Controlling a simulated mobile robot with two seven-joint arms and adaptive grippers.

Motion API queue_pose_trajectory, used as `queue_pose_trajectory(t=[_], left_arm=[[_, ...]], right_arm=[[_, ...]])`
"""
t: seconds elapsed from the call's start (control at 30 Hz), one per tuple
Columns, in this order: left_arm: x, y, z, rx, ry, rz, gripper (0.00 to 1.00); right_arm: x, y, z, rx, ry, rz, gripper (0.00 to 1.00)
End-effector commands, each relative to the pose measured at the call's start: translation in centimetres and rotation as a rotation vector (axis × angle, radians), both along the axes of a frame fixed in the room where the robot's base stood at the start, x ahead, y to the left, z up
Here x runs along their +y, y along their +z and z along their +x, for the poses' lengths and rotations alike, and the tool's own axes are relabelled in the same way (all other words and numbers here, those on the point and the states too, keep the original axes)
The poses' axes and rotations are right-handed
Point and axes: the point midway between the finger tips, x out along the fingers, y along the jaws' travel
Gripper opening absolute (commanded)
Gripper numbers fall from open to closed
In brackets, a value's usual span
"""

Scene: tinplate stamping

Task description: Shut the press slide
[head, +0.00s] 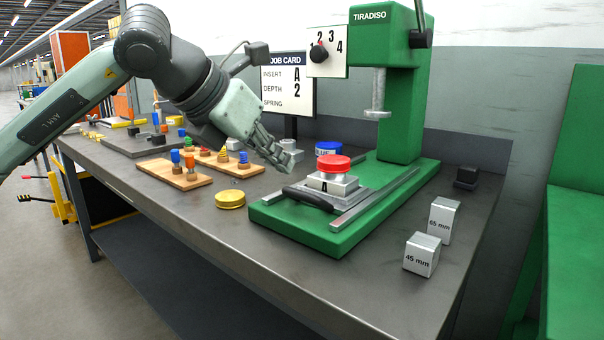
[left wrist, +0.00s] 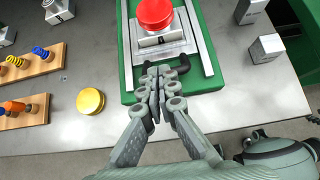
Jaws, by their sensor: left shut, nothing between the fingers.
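The green press (head: 400,110) marked TIRADISO stands on the bench. Its slide (head: 352,192) lies between two metal rails on the green base (head: 322,236), with a black handle (head: 307,199) at the front. A block marked A with a red lid (head: 333,163) on top sits on the slide, in front of the press column. My left gripper (head: 288,166) is shut and empty, close to the handle. In the left wrist view, its fingertips (left wrist: 158,75) overlap the middle of the handle (left wrist: 181,65); I cannot tell whether they touch. My right gripper is not in view.
A yellow lid (head: 230,199) lies left of the base. Wooden boards (head: 174,174) with springs lie further left. Blocks marked 45 mm (head: 422,255) and 65 mm (head: 443,220) stand right of the base. A blue lid (head: 328,148) and the job card (head: 288,84) are behind.

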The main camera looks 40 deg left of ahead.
Motion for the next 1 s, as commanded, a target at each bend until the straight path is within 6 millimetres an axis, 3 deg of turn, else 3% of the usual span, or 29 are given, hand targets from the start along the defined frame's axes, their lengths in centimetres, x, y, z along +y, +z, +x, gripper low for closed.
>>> queue_pose_trajectory(t=[0.53,1.0], left_arm=[[-0.6,-5.6,6.2,0.003,-0.002,-0.003,0.0],[-0.6,-6.6,7.2,0.001,-0.001,-0.001,0.0]], right_arm=[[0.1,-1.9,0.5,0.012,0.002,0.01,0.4],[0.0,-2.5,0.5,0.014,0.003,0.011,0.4]])
